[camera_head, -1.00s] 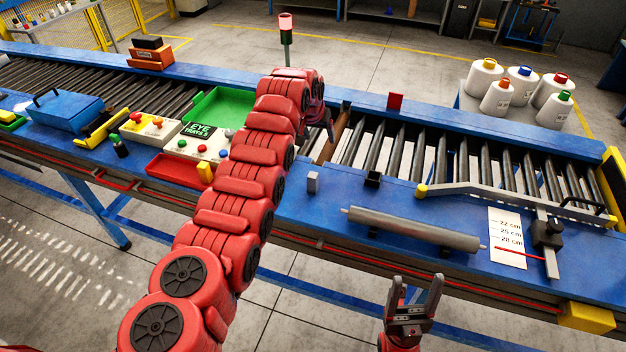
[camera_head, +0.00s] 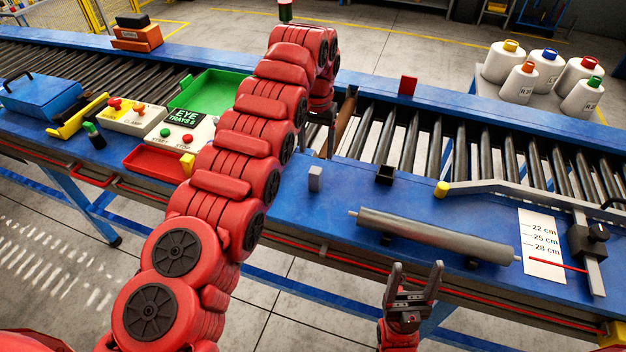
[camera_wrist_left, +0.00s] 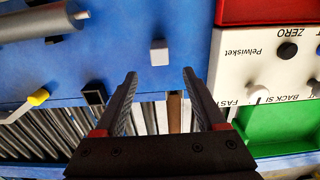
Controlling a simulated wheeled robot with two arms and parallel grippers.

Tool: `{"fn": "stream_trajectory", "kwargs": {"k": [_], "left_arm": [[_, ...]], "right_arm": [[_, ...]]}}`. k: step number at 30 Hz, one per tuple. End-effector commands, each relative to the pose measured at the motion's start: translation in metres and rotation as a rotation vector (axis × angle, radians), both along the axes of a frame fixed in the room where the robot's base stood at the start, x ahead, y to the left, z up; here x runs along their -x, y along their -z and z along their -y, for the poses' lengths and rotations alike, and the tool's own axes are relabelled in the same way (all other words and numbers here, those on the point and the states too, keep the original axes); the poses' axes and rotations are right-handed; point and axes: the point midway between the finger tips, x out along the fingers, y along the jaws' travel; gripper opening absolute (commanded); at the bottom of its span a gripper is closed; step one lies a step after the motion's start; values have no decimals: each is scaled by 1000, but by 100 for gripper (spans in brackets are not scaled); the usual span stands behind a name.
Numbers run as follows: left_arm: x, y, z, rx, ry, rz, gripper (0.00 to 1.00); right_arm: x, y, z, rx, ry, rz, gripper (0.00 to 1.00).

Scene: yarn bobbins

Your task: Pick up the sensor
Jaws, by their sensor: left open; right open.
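A small grey block (camera_head: 315,178) stands on the blue bench, and a small black block (camera_head: 385,175) stands to its right. I cannot tell for sure which small part is the sensor. The grey block (camera_wrist_left: 159,52) and black block (camera_wrist_left: 94,95) also show in the left wrist view. My left gripper (camera_head: 326,143) is beyond the grey block in the head view, partly hidden by my arm. In the wrist view my left gripper (camera_wrist_left: 160,76) is open and empty, with the grey block ahead, between the fingertip lines. My right gripper (camera_head: 416,278) is open and empty in front of the bench.
A grey roller (camera_head: 435,235) lies on supports at the right, near a measuring card (camera_head: 541,245). A red tray (camera_head: 155,163), green tray (camera_head: 210,92) and button boxes (camera_head: 182,137) are at the left. A red block (camera_head: 408,85) sits on the far rail. Bobbins stand behind.

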Motion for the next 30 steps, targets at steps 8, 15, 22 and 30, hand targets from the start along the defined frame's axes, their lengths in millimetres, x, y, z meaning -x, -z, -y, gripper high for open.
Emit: {"fn": "stream_trajectory", "kwargs": {"k": [8,15,22,30], "left_arm": [[-2,57,5,0,2,-3,72],[-1,76,7,0,3,-3,72],[3,111,10,0,4,-2,72],[3,113,10,1,4,1,64]], "right_arm": [[0,-11,0,0,0,0,67],[0,-21,0,0,0,0,67],[0,-30,0,0,0,0,67],[0,-29,0,0,0,0,67]]}}
